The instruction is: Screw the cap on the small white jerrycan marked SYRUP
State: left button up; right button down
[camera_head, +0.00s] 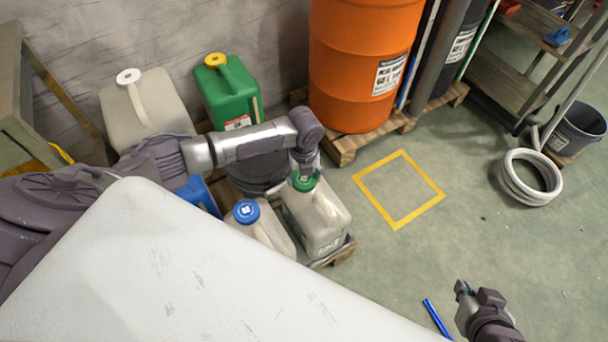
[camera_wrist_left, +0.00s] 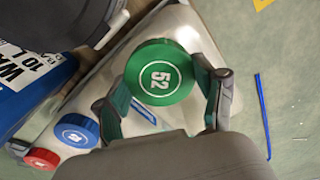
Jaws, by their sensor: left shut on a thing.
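A small white jerrycan (camera_head: 318,222) stands on a low pallet; its label is too small to read. A green cap (camera_wrist_left: 160,72) marked 52 sits at its top, and the jerrycan (camera_wrist_left: 190,30) lies below it in the left wrist view. My left gripper (camera_head: 304,180) comes down from above, shut on the green cap, with a finger (camera_wrist_left: 112,110) on one side and the other on the opposite side. Whether the cap is seated on the neck is hidden. My right gripper (camera_head: 470,292) is low at the right, away from the jerrycan; its jaw state is unclear.
A blue-capped white jerrycan (camera_head: 262,225) stands close on the left. A green canister (camera_head: 230,95), a large beige canister (camera_head: 150,105) and an orange drum (camera_head: 360,60) are behind. A yellow floor square (camera_head: 398,222) is empty. A blue rod (camera_head: 437,318) lies on the floor.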

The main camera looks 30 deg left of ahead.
dwell(0.5)
pick_arm(q)
jog(key=shift+f, duration=0.2)
jog(key=o, duration=1.4)
jog(key=shift+c, duration=0.2)
